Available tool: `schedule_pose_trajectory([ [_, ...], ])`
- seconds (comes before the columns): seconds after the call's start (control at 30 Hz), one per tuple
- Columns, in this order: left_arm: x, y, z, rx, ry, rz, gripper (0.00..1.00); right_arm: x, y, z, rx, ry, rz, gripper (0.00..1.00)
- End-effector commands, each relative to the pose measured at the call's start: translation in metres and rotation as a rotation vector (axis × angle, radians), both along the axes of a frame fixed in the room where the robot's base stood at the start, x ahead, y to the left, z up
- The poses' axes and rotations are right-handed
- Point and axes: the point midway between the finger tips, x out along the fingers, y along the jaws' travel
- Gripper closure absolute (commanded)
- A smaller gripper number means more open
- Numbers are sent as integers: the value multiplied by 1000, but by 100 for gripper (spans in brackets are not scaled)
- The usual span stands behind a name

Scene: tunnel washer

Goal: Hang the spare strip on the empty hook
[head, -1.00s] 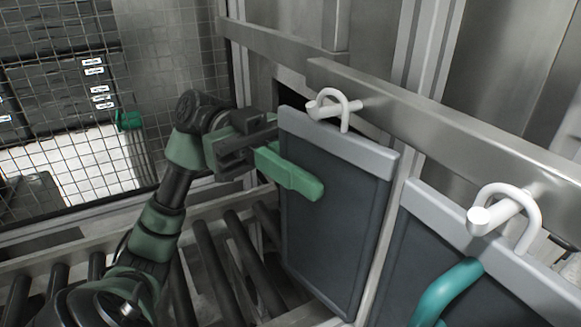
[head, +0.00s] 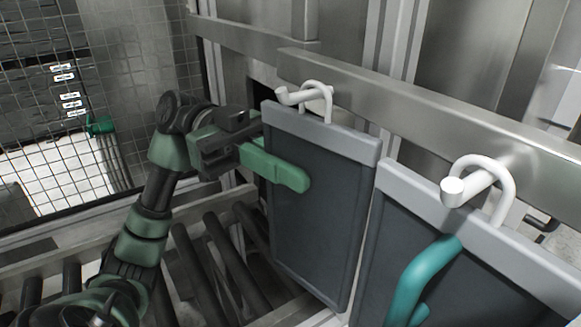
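The spare strip, a dark grey panel (head: 320,215) with a light grey top bar and a white wire loop (head: 331,104), hangs upright in the middle of the head view. A white hook (head: 290,97) sticks out from the steel rail. The hook appears to pass through the loop, its tip showing left of it; whether the loop bears on it I cannot tell. My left gripper (head: 272,167) is at the strip's upper left edge, with one green finger across its front. The other finger is hidden, but the gripper appears shut on the strip. My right gripper is out of view.
A second dark strip (head: 385,250) hangs close on the right, its loop around another white hook (head: 470,185). A teal curved bar (head: 415,280) is in front of it. The steel rail (head: 420,105) runs behind. Dark rollers (head: 205,265) lie below; a mesh fence (head: 140,60) stands left.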

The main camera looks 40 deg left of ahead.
Motion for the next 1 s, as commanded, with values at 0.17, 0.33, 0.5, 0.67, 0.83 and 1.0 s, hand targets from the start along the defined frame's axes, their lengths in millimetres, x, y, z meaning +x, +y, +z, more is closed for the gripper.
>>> schedule_pose_trajectory([
  [0.17,-1,-1,-3,9,1,-3,85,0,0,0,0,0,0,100],
  [0.33,0,-1,-2,6,1,-2,71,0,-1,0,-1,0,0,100],
  [0.5,0,0,-2,6,0,-2,71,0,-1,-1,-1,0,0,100],
  [0.67,2,10,-4,4,-1,2,71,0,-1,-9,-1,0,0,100],
  [0.83,6,39,-6,4,0,3,71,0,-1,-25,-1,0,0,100],
  [1.0,9,65,-4,5,-1,1,71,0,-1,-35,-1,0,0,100],
])
